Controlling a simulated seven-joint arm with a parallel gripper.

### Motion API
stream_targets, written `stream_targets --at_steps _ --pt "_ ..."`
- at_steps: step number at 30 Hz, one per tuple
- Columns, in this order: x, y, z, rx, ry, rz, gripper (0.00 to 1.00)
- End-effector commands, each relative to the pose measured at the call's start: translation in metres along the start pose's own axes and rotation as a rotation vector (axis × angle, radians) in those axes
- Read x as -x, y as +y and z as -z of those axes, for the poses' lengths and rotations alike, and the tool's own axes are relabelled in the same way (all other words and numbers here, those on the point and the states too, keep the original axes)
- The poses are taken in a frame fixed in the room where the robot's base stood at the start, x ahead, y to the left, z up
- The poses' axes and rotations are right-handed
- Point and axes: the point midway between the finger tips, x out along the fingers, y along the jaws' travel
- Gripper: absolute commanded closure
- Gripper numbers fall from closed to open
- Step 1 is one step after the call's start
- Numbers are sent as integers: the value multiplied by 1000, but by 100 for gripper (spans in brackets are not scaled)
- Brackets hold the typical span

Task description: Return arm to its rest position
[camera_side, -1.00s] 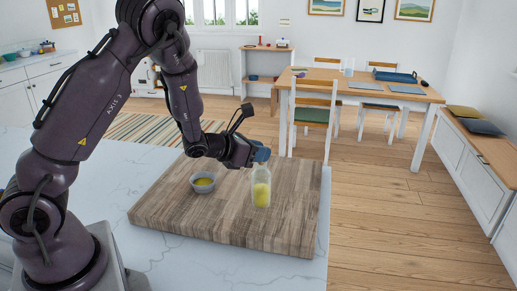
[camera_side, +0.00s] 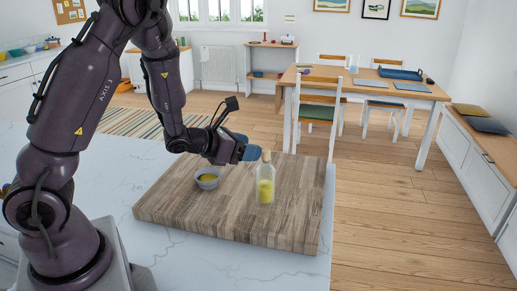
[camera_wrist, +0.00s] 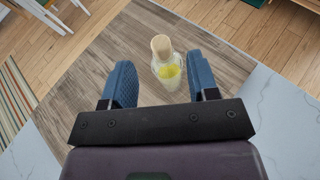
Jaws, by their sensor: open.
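My gripper (camera_side: 243,150) is open and empty above the wooden board, just left of a glass bottle (camera_side: 265,184). The bottle has a cork stopper and yellow liquid, and stands upright on the board. In the wrist view the blue fingers of my gripper (camera_wrist: 162,85) are spread wide, and the bottle (camera_wrist: 170,70) shows beyond and between them, clear of both. A small grey bowl (camera_side: 207,178) with yellow contents sits on the board to the left, below my wrist. The bowl is not visible in the wrist view.
The wooden board (camera_side: 228,222) lies on a white marble counter (camera_side: 190,255). The board's front right is bare. Beyond the counter, on the floor, stand a white chair (camera_side: 318,100) and a dining table (camera_side: 400,92).

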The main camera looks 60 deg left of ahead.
Motion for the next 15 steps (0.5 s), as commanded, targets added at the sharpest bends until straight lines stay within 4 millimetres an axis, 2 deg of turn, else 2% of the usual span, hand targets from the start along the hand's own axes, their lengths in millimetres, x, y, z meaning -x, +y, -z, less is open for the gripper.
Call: stream_targets --at_steps 3,6,15 --pt "15 0 -1 1 -2 0 46" --pt "22 0 0 1 -2 0 46" --pt "23 0 0 -1 -1 0 46"
